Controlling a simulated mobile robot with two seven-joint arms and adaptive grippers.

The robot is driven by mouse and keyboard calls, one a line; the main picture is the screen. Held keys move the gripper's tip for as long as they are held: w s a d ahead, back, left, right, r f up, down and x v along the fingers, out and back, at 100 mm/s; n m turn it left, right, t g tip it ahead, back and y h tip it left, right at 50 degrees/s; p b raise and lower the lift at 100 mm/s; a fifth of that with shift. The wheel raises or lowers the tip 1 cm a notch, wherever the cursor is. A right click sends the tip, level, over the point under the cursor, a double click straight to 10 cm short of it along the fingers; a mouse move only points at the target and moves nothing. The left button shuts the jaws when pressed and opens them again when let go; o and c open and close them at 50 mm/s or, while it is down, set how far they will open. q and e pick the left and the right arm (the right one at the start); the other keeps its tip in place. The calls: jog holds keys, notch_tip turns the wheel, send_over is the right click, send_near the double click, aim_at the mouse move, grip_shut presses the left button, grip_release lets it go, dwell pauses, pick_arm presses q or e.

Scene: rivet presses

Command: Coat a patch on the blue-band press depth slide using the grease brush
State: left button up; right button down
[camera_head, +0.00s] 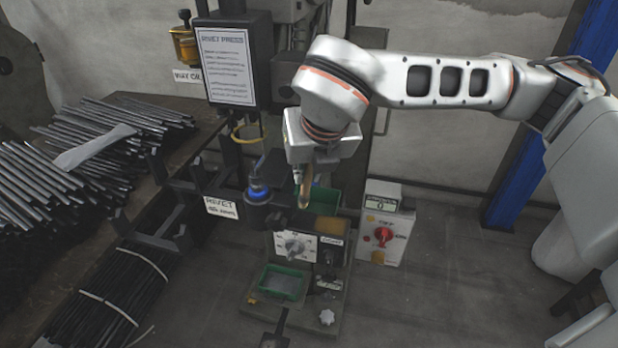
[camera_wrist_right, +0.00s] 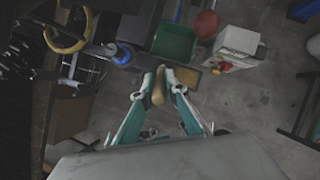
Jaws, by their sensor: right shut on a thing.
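The blue-band press (camera_head: 265,225) stands in the middle of the head view, with a blue band (camera_head: 258,190) around its round head. The band also shows in the right wrist view (camera_wrist_right: 121,54). I cannot make out which part is the depth slide. My right gripper (camera_head: 304,186) is just right of the band, pointing down over the press. It is shut on a tan, stick-like thing, probably the grease brush (camera_head: 307,192), which also shows between the fingertips in the right wrist view (camera_wrist_right: 158,88). The brush's bristles cannot be made out. My left gripper is not in view.
A green bin (camera_head: 322,201) sits behind the gripper, and a green tray (camera_head: 281,283) lies low on the press base. A dial plate (camera_head: 294,246) faces front. A control box with a red knob (camera_head: 384,237) stands right. Metal rods (camera_head: 95,130) lie left.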

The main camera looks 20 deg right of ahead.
jog(key=shift+r, duration=0.6)
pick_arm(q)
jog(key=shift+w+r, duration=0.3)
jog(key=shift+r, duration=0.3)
pick_arm(e)
jog(key=shift+f, duration=0.1)
jog(key=shift+r+p, duration=0.75)
jog(key=shift+r, duration=0.85)
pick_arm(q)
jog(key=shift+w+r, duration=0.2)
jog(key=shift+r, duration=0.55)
pick_arm(e)
jog(key=shift+f, duration=0.1)
